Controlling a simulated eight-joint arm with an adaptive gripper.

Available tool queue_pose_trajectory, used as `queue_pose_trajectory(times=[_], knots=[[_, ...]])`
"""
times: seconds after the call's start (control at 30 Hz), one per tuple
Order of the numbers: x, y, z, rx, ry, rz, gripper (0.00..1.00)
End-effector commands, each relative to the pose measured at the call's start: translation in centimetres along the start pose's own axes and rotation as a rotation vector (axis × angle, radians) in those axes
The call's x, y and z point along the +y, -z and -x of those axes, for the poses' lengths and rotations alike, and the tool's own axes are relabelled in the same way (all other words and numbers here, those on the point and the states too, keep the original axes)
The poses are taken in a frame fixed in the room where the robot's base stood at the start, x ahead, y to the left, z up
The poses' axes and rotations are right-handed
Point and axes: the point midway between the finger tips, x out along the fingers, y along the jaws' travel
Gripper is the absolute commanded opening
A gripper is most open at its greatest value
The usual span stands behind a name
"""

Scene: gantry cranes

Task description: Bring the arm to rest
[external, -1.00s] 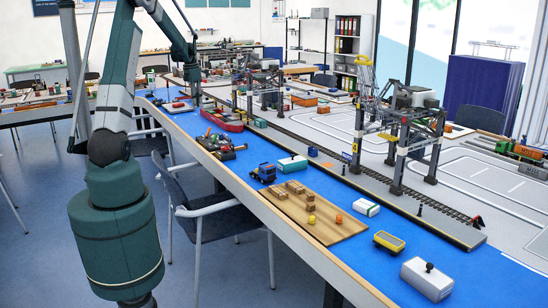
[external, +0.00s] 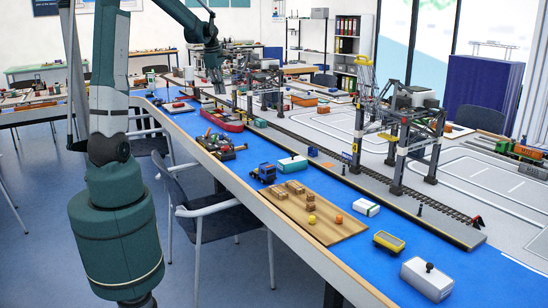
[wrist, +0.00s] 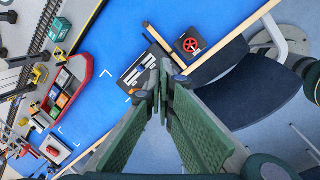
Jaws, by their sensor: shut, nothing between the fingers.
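My gripper (external: 217,86) hangs at the end of my arm above the far part of the blue table in the external view, small and partly blending with things behind it. In the wrist view my gripper (wrist: 160,80) has its two green fingers together at the tips, with nothing between them. The fingers point toward the table edge and a dark tray and box, apart from the camera's view of the red boat (wrist: 65,88).
Chairs (external: 205,208) stand along the left edge.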

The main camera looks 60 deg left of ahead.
Motion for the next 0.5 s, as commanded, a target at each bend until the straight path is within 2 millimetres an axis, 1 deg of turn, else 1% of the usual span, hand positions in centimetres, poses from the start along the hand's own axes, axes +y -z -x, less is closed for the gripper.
queue_pose_trajectory(times=[0.03,0.1,0.27,0.5], knots=[[-1.0,-1.3,0.7,-0.003,-0.006,-0.048,0.0],[-2.2,-2.7,1.5,-0.006,-0.018,-0.116,0.0],[-5.1,-5.8,3.2,-0.012,-0.045,-0.276,0.0],[-9.7,-9.9,5.5,-0.017,-0.088,-0.512,0.0]])
